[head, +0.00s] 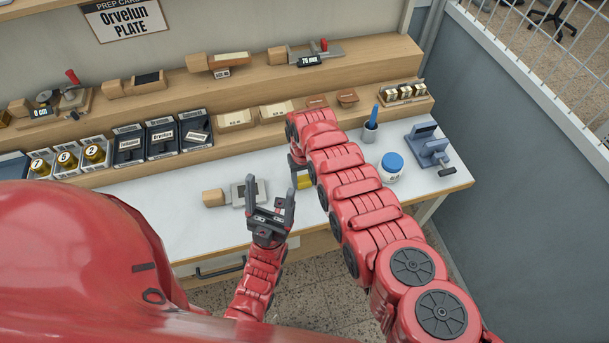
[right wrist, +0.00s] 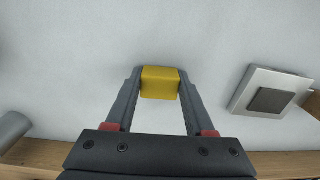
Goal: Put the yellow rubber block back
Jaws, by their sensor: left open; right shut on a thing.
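The yellow rubber block (right wrist: 160,83) is between the fingertips of my right gripper (right wrist: 158,88), which is shut on it. In the head view a small part of the yellow block (head: 305,182) shows beside my right gripper (head: 296,172), mostly hidden by the red right arm. It is over the white worktop (head: 165,215); I cannot tell whether it touches it. My left gripper (head: 270,192) is open and empty, fingers pointing up, at the front of the worktop.
A wooden-handled plate tool (head: 213,198) lies left of the yellow block. Right of my arm stand a blue-lidded jar (head: 391,168), a cup with a blue tool (head: 370,132) and a blue-grey device (head: 430,146). Boxes (head: 162,138) and trays (head: 236,119) line the lower shelf.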

